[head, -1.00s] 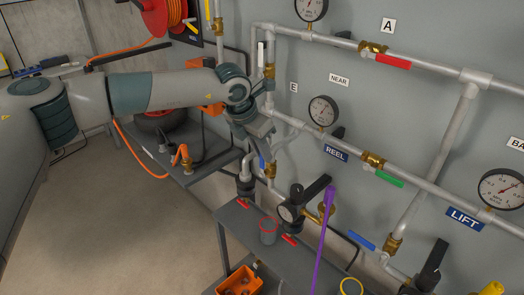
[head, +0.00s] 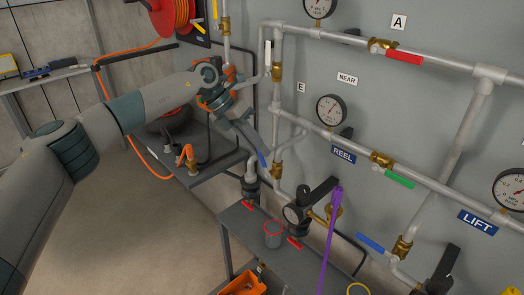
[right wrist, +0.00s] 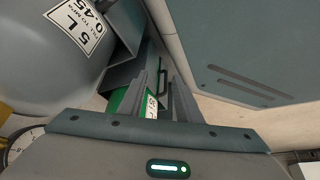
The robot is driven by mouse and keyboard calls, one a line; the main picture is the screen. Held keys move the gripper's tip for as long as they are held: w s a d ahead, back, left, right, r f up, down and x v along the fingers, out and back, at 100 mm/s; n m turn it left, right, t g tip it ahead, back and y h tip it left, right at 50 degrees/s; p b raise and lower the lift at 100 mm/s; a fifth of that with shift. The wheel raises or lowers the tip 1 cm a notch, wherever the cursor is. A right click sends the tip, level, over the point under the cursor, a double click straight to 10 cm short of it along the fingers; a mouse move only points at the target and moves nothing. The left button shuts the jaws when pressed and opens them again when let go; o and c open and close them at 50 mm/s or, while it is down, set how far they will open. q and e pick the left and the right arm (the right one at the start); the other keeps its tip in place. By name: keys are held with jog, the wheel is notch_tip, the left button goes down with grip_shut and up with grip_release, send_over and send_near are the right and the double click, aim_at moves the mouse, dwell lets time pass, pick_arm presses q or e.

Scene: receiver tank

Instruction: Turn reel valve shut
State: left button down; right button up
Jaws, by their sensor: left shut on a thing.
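The REEL sign (head: 343,155) is on the wall under the middle pipe. A valve with a green lever (head: 399,178) sits to its right, the lever lying along the pipe. My left gripper (head: 258,149) is at the vertical pipe left of the sign and points down to the right. It is shut on what looks like a blue lever (head: 263,160), of which only the end shows. The valve body behind it is partly hidden. My right gripper (right wrist: 160,95) is open in the right wrist view, with a green surface and a white label behind its fingers.
A red lever (head: 404,57) and a blue lever (head: 370,242) sit on other pipes. Gauges stick out from the wall. A grey tank (right wrist: 60,50) fills the right wrist view's upper left.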

pick_arm(q)
jog(key=shift+w+a+f+g+h, duration=0.3)
jog(key=shift+g+h, duration=0.1)
jog(key=shift+h, duration=0.1)
jog(key=shift+a, duration=0.1)
pick_arm(e)
jog(key=w, duration=0.1)
jog(key=w+a+r+t, duration=0.1)
jog(key=w, duration=0.1)
jog(key=shift+w+a+r, duration=0.1)
jog(key=shift+w+a, duration=0.05)
pick_arm(q)
jog(key=c, duration=1.7)
grip_release()
jog(key=shift+c, duration=0.2)
pick_arm(e)
jog(key=shift+s, duration=0.25)
jog(key=shift+f, duration=0.2)
pick_arm(q)
jog(key=shift+a+r, duration=0.1)
jog(key=shift+r, duration=0.05)
